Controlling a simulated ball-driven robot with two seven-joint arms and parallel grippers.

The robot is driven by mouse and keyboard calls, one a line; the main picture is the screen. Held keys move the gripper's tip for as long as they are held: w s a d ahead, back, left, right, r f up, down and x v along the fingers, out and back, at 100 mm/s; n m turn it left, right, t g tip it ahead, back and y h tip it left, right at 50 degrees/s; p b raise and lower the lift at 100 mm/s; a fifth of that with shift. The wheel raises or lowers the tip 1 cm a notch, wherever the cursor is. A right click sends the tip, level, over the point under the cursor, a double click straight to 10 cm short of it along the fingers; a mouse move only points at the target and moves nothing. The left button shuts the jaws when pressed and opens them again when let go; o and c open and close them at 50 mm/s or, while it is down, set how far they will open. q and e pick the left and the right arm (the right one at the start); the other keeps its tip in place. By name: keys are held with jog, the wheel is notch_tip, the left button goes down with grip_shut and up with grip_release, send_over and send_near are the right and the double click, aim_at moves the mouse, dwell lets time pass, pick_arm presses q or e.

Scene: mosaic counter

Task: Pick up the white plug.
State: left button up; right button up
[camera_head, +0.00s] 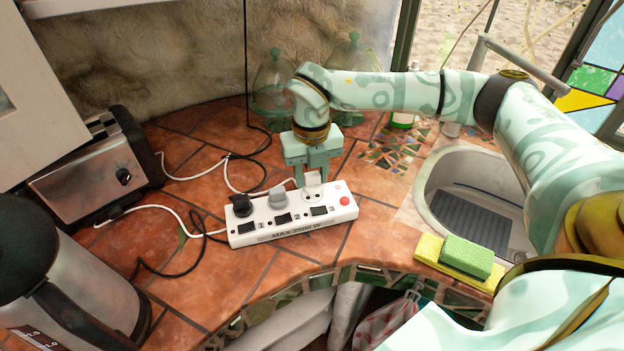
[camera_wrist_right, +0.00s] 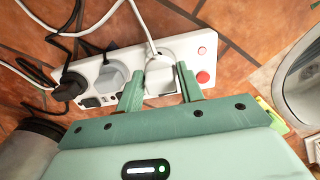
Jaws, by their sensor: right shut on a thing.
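The white plug (camera_head: 313,178) is between the fingers of my right gripper (camera_head: 312,174), at the right end of the white power strip (camera_head: 290,229). In the right wrist view the plug (camera_wrist_right: 160,74) sits between the two green fingers (camera_wrist_right: 160,90), which are shut on it, and its white cord runs up from it. In the head view the round socket (camera_head: 313,194) shows just below and in front of the plug, with its face visible. The plug looks at or slightly above the strip; I cannot tell whether its pins are clear. My left gripper is not in view.
A black plug (camera_head: 241,205) and a grey plug (camera_head: 277,197) are in the strip beside it. A red button (camera_head: 345,201) is at its right end. A toaster (camera_head: 90,175) and kettle (camera_head: 60,270) stand left; sponges (camera_head: 466,257) and a sink (camera_head: 437,190) are right. Loose cords lie behind.

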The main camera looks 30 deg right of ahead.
jog(key=s+a+r+p, duration=0.2)
jog(key=s+a+r, duration=0.1)
jog(key=s+r, duration=0.7)
jog(key=s, duration=0.3)
jog(key=shift+s+r, duration=0.4)
